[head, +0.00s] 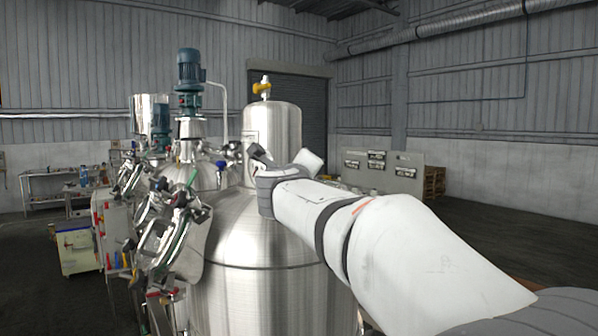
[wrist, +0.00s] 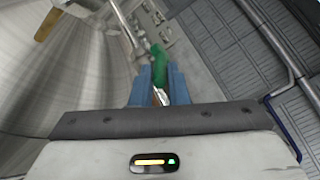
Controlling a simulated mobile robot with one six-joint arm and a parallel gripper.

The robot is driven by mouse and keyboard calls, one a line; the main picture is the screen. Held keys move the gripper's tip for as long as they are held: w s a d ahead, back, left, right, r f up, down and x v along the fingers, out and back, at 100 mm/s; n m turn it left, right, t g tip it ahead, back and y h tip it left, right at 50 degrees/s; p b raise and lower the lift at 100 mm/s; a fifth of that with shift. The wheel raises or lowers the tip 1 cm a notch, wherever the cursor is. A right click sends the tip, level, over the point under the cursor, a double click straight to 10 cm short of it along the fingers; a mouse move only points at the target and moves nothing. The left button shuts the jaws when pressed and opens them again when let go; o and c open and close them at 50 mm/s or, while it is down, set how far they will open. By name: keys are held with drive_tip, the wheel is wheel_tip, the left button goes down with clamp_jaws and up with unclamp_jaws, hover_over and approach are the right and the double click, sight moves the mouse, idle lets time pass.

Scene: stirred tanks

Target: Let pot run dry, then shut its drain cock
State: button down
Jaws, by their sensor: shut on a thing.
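My gripper (wrist: 159,90) shows in the wrist view as two blue fingers, shut on a green handle (wrist: 158,66) between their tips. In the head view my arm reaches to the steel vessels and its gripper end is hidden. An upright steel cylinder (head: 272,125) with a yellow-handled valve (head: 262,87) on top stands behind the arm. A large domed steel tank (head: 255,225) stands in front of it. I cannot tell which vessel is the pot, nor see whether liquid runs. The cock's body under the green handle is not clear.
A curved steel wall (wrist: 70,75) fills the wrist view's left, with a brown-yellow handle (wrist: 47,24) near it. In the head view, a motor (head: 188,68) tops another tank, with clamps and fittings at left. A panel with gauges (head: 377,165) stands behind. Open floor lies right.

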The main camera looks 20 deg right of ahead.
drive_tip(key=shift+w+a+m+g+h, duration=0.65)
drive_tip(key=shift+w+m+g+h, duration=0.1)
drive_tip(key=shift+m+g+h, duration=0.8)
drive_tip(key=shift+w+a+m+g+h, duration=0.6)
drive_tip(key=shift+w+m+g+h, duration=0.15)
drive_tip(key=shift+m+g+h, duration=0.9)
drive_tip(key=shift+w+a+m+g+h, duration=0.7)
drive_tip(key=shift+m+g+h, duration=0.6)
drive_tip(key=shift+g, duration=0.5)
drive_tip(key=c, duration=1.5)
unclamp_jaws()
drive_tip(key=shift+w+d, duration=0.1)
drive_tip(key=shift+w, duration=0.05)
drive_tip(key=shift+o, duration=0.5)
drive_tip(key=shift+f, duration=0.1)
